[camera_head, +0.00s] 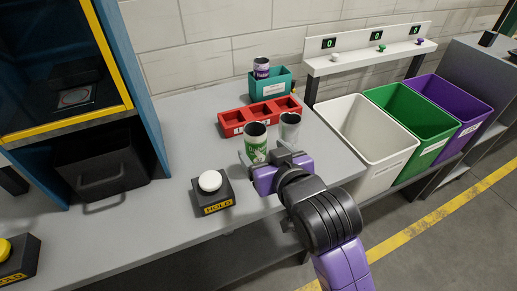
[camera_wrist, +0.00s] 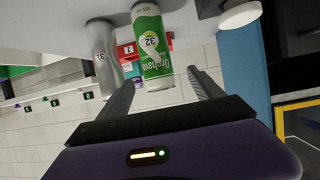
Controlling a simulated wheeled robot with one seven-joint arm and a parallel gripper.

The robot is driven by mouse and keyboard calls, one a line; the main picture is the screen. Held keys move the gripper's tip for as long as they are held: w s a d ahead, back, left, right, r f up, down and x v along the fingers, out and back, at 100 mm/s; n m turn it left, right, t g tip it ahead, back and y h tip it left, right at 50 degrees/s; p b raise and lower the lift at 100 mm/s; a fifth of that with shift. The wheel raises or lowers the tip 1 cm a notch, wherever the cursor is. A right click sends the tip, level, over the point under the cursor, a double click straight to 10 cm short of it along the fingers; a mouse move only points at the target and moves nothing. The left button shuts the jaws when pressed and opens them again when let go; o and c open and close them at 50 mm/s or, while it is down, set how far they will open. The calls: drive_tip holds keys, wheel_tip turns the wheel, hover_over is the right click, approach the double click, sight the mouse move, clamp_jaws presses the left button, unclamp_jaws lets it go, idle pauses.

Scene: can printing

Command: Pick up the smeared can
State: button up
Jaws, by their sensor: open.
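A green and white printed can (camera_head: 255,149) stands upright on the grey counter; it also shows in the wrist view (camera_wrist: 152,50), with a "32" mark on its label. A plain silver-grey can (camera_head: 290,122) with a dark mark stands just behind it to the right, and shows at left in the wrist view (camera_wrist: 101,50). I cannot clearly make out a smear on either. My gripper (camera_head: 266,160) is open and empty, low in front of the green can. In the wrist view the fingers (camera_wrist: 161,76) point toward the green can, which lies between their lines.
A red tray (camera_head: 237,117) with three compartments is behind the cans. A teal box (camera_head: 281,84) holds a purple can (camera_head: 261,67). A HOLD button (camera_head: 211,182) stands left of my gripper. White (camera_head: 387,165), green (camera_head: 433,149) and purple (camera_head: 471,129) bins are right.

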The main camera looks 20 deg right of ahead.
sight(259, 144)
drive_tip(key=shift+d+p+x, duration=0.1)
drive_tip(key=shift+p+x, duration=0.1)
drive_tip(key=shift+x, duration=1.75)
drive_tip(key=shift+d+p+x, duration=0.15)
drive_tip(key=shift+x, duration=1.8)
drive_tip(key=c, duration=1.4)
drive_tip(key=shift+r, duration=0.1)
